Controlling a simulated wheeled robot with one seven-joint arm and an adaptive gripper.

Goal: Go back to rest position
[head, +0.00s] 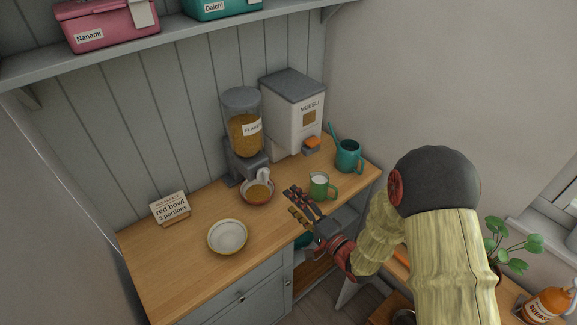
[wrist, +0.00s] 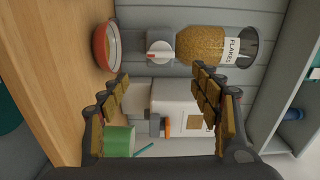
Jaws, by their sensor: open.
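My gripper (head: 300,207) is open and empty at the front of the wooden worktop, left of a green mug (head: 318,186) with pale contents. In the wrist view the open fingers (wrist: 162,108) frame the dispensers, and nothing lies between them. The green mug (wrist: 119,141) shows there by the lower left finger. A red bowl (head: 257,191) with flakes in it sits under the flakes dispenser's spout (head: 263,174); it also shows in the wrist view (wrist: 100,46).
A flakes dispenser (head: 243,125) and a muesli dispenser (head: 292,110) stand against the wall. A teal watering can (head: 348,156) stands at right. A pale bowl (head: 227,237) and a "red bowl, 3 portions" card (head: 170,207) are at left. The worktop's left front is clear.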

